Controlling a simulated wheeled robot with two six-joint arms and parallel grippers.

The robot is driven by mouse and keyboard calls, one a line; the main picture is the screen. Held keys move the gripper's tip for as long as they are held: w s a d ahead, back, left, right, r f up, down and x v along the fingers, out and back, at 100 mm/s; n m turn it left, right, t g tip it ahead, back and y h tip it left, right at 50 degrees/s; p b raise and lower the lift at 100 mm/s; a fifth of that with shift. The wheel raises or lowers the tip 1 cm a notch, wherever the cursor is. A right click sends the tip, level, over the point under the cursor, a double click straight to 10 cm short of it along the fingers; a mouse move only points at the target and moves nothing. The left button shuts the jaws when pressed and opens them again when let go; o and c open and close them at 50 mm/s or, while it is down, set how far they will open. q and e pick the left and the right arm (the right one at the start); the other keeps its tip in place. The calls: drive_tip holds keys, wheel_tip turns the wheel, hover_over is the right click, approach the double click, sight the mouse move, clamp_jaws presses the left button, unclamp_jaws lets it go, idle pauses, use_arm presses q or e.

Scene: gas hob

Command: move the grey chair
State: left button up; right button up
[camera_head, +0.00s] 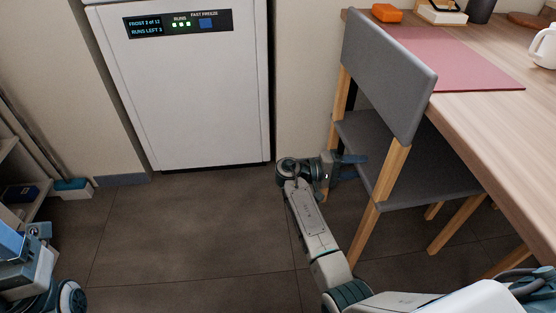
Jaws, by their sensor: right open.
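The grey chair (388,75) stands at the right, tucked partly under the wooden table. It has a grey backrest, a grey seat (420,165) and light wooden legs. My right gripper (356,168) is open beside the chair's left side, at about seat height in the picture. Its fingers point right, towards the gap between the chair's two left-hand legs. I cannot tell whether they touch the chair. My left arm shows only in part at the lower left edge, and its gripper fingers do not show.
A white freezer (190,95) with a display panel stands against the back wall. Shelves (22,185) stand at the left. The tiled floor (190,235) in the middle is clear.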

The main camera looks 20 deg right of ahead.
drive_tip(key=w+a, duration=0.1)
drive_tip(key=a, duration=0.8)
drive_tip(key=shift+w, duration=0.4)
drive_tip(key=shift+w+a+r, duration=0.1)
